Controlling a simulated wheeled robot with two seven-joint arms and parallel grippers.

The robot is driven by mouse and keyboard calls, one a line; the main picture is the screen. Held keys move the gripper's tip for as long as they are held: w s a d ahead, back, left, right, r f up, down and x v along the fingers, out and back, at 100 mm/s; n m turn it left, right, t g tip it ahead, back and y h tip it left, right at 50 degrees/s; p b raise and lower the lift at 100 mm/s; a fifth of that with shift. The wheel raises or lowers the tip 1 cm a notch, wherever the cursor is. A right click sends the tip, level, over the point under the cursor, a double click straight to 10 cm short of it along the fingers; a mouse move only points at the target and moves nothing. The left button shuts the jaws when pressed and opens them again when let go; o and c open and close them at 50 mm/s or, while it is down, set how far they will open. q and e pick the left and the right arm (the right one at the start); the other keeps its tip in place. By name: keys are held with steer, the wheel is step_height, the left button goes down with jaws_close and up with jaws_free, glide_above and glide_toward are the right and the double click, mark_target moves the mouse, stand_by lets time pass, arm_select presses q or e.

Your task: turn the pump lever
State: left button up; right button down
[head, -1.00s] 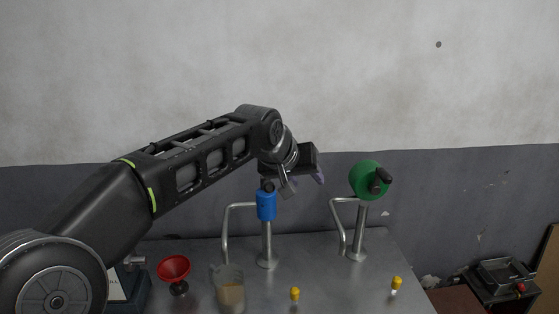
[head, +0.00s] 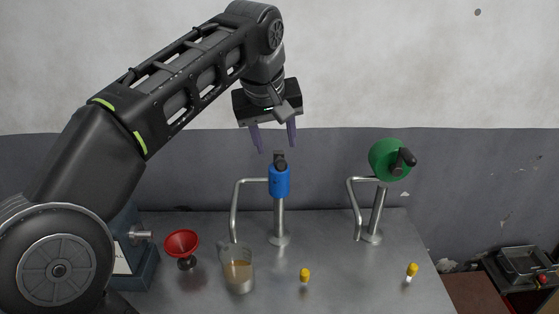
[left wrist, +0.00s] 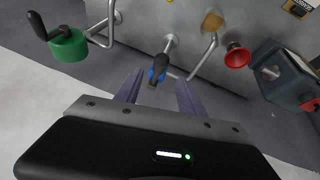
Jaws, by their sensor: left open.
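A blue pump head (head: 279,181) with a dark lever (head: 280,160) on top stands on a metal post on the table. A green pump head (head: 388,160) with a black handle (head: 403,160) stands to its right. My left gripper (head: 273,145) is open and empty above the blue pump, fingers pointing down. In the left wrist view, the blue pump with its dark lever (left wrist: 160,68) shows between and beyond the fingers (left wrist: 158,90), apart from them. The green pump (left wrist: 68,45) is at upper left there. My right gripper is in neither current view.
The metal table (head: 330,260) holds a red funnel-like cup (head: 182,244), a clear beaker with tan liquid (head: 239,270) and two yellow-topped pegs (head: 304,275). A dark machine (head: 140,250) stands at left. The wall is behind.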

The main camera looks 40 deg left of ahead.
mark_target(279, 159)
arm_select(q)
steer(key=b+x, duration=0.2)
steer(key=x, duration=0.1)
steer(key=shift+s+d, duration=0.1)
steer(key=shift+d, duration=0.05)
steer(key=shift+p+x, duration=0.4)
steer(key=shift+x, duration=1.85)
jaws_close()
